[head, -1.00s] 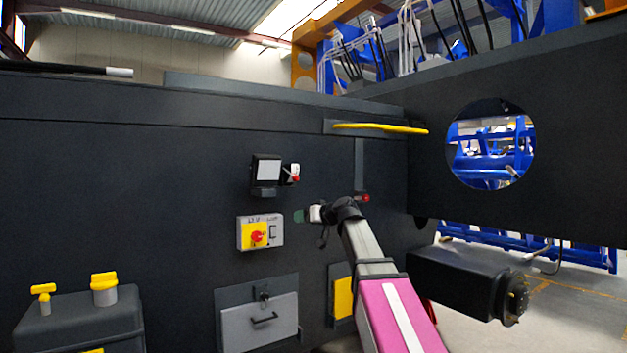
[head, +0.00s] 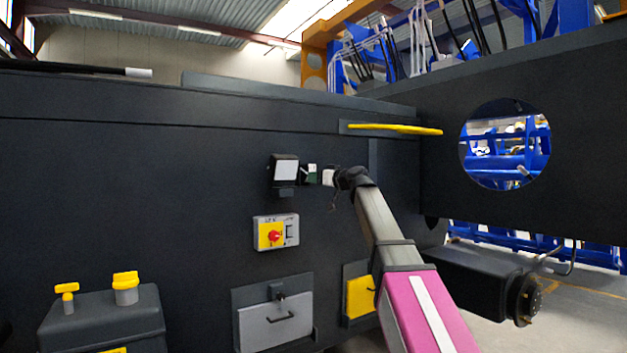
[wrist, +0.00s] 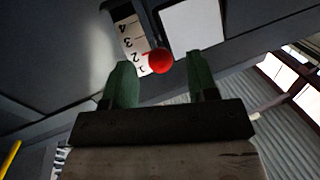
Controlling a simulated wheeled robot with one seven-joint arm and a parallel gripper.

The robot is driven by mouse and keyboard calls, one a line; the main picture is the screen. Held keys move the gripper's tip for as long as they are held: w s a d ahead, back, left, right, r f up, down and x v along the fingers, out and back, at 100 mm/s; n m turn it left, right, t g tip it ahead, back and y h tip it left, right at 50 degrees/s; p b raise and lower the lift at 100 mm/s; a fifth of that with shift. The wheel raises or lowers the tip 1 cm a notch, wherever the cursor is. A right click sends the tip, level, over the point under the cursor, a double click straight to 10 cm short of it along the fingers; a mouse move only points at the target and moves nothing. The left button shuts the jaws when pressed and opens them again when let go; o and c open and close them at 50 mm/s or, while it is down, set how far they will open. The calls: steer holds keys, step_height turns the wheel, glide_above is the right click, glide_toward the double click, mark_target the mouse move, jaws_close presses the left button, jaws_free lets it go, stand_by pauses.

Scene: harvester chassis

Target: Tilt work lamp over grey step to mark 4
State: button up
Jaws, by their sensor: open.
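The work lamp (head: 285,169), a black housing with a pale face, is on the dark chassis wall in the head view. In the wrist view its pale face (wrist: 190,28) is ahead of my gripper. Beside it is a white scale (wrist: 131,42) with numbers 1 to 4. A red knob (wrist: 159,62) is at its low end, near 1 and 2. My gripper (head: 312,174) is at the lamp's right side. Its green fingers are open, one on each side of the knob in the wrist view; contact cannot be told. A grey-fronted panel with a handle (head: 265,331) is below the lamp.
A grey box with a red and yellow switch (head: 276,233) is on the wall just below the lamp. A yellow bar (head: 395,129) projects above my arm. A dark tank with yellow caps (head: 102,322) is at the lower left. The wall around the lamp is mostly clear.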

steer(key=shift+x, duration=1.4)
jaws_close()
